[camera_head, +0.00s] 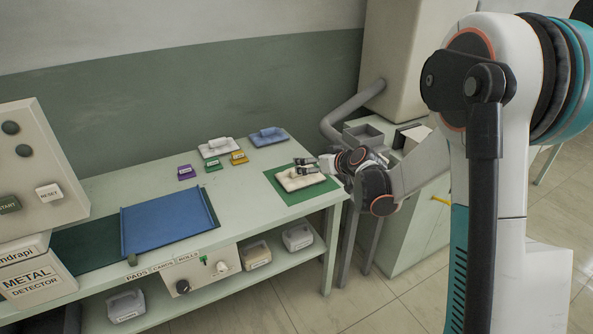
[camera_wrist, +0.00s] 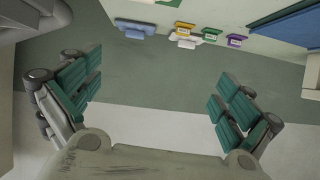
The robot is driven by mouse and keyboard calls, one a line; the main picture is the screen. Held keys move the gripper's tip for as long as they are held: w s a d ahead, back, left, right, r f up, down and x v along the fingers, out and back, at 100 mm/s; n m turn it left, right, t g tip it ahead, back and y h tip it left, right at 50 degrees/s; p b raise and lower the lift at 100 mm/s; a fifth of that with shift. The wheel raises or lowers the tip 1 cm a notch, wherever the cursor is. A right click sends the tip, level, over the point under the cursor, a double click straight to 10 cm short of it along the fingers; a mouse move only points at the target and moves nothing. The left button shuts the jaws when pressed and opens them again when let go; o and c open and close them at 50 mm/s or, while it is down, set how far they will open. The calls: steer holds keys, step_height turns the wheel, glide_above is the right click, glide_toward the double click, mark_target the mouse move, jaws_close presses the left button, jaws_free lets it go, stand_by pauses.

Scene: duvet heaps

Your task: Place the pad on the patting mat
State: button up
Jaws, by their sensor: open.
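A cream-white pad (camera_head: 293,182) lies on a green mat (camera_head: 289,197) at the right end of the table in the head view. My gripper (camera_head: 305,166) is just above and behind this pad, partly covering it; whether it touches cannot be told. In the wrist view my gripper (camera_wrist: 158,95) has its fingers spread wide with nothing between them.
A white pad (camera_head: 215,147), a blue pad (camera_head: 267,137) and small purple (camera_head: 186,172), green (camera_head: 213,165) and yellow (camera_head: 238,157) tags stand at the back. A large blue sheet (camera_head: 165,222) lies left. A grey bin (camera_head: 363,135) stands beyond the right end.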

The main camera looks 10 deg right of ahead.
steer(key=w+d+f+t+p, duration=0.1)
steer(key=w+d+f, duration=0.15)
steer(key=f, duration=0.35)
steer(key=w+d+f+t+p, duration=0.1)
steer(key=w+d+f, duration=0.1)
steer(key=w+f, duration=0.25)
steer(key=b, duration=0.2)
glide_toward(302, 176)
steer(key=w, duration=0.1)
steer(key=w+r, duration=0.2)
steer(key=w, duration=0.1)
steer(key=shift+w+a+r, duration=0.1)
steer(key=shift+a, duration=0.3)
steer(key=x, duration=0.2)
steer(key=b+x, duration=0.1)
steer(key=x, duration=0.1)
steer(key=shift+a+b, duration=0.3)
steer(key=shift+w+a, duration=0.15)
steer(key=shift+w, duration=0.4)
steer(key=shift+c, duration=0.5)
steer(key=c, duration=1.2)
